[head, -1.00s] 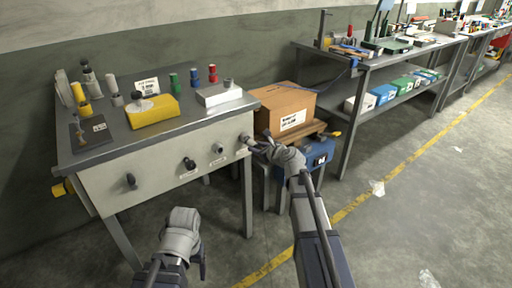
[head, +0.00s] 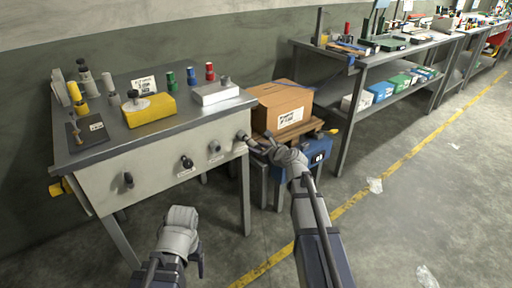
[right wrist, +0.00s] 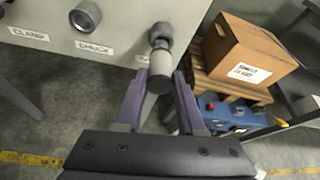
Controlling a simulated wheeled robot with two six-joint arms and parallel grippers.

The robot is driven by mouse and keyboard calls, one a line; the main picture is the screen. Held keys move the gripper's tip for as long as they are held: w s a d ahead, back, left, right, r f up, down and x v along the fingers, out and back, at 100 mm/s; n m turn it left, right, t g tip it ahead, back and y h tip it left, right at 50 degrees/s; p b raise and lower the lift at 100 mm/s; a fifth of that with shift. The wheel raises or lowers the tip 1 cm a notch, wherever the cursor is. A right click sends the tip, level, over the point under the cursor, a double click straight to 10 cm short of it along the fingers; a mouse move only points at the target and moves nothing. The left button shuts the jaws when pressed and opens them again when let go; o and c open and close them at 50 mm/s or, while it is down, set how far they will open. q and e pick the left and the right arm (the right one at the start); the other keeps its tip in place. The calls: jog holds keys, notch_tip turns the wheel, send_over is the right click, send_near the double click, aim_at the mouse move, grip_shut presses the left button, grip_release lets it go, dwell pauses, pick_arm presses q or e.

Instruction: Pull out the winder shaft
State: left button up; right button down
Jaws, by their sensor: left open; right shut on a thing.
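The winder shaft (right wrist: 161,45) sticks out of the right end of the bench's pale front panel, as a dark collar and stem with a light grey cylindrical end (right wrist: 160,70). In the head view it shows at the panel's right corner (head: 242,135). My right gripper (head: 262,148) is shut on its grey end, with one finger on each side in the right wrist view (right wrist: 160,84). The shaft's inner end is hidden in the panel. My left gripper (head: 199,264) is open and empty, low in front of the bench and apart from it.
The panel also carries a chuck knob (right wrist: 86,16) and other dark knobs (head: 187,162) to the left. A cardboard box (head: 283,107) on a wooden pallet and a blue case (head: 316,154) stand close right of the shaft. Open floor lies in front.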

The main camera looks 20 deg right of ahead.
jog(key=shift+s+d, duration=0.25)
jog(key=shift+s, duration=0.35)
jog(key=shift+s+d, duration=0.2)
jog(key=shift+s, duration=0.4)
jog(key=shift+s, duration=0.1)
jog(key=s, duration=0.1)
jog(key=s+d, duration=0.1)
jog(key=shift+s, duration=0.3)
